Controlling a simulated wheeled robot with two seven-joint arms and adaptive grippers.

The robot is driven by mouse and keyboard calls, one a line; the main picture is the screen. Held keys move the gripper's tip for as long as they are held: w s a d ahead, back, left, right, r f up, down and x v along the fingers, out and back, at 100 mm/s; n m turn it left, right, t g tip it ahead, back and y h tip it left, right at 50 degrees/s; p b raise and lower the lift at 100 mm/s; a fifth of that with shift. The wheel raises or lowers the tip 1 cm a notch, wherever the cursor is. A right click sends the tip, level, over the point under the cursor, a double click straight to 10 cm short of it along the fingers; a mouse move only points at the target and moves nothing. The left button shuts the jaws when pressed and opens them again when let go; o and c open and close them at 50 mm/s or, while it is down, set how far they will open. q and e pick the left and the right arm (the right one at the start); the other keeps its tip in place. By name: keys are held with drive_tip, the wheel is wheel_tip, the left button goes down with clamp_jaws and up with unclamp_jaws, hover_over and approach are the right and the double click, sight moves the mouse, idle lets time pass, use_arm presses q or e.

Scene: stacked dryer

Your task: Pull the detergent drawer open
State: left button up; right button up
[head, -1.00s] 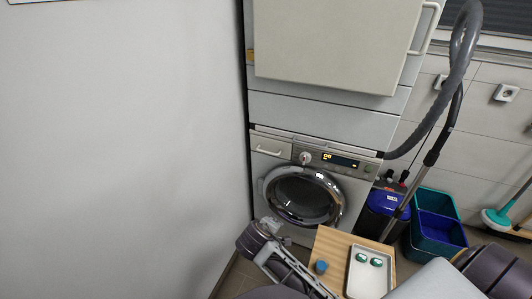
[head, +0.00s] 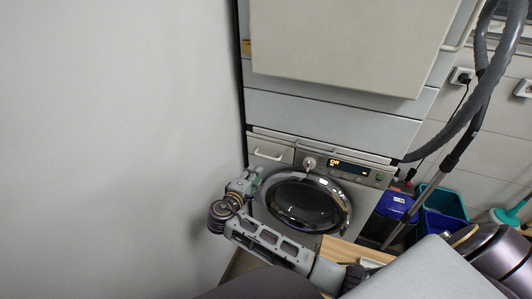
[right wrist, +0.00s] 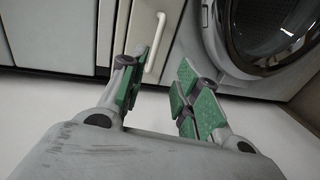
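The detergent drawer (head: 283,156) is the pale panel at the top left of the washing machine's front, with a white bar handle (head: 268,155). It looks shut, flush with the front. My right gripper (head: 252,179) is just below and left of the handle, in front of the machine's left edge. In the right wrist view its two green-padded fingers (right wrist: 160,76) are apart and empty. The white handle (right wrist: 154,48) shows beyond and between them, nearer the left finger; I cannot tell if they touch. My left gripper is not in view.
The round washer door (head: 307,203) is right of my gripper. The dryer (head: 345,45) is stacked above. A grey hose (head: 455,125) and blue bins (head: 394,206) are at the right. A wooden top (head: 345,251) is below. A plain wall (head: 120,130) closes the left side.

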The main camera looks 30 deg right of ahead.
drive_tip(key=shift+w+r, duration=0.2)
drive_tip(key=shift+w, duration=0.1)
drive_tip(key=shift+w+d, duration=0.1)
drive_tip(key=shift+d, duration=0.05)
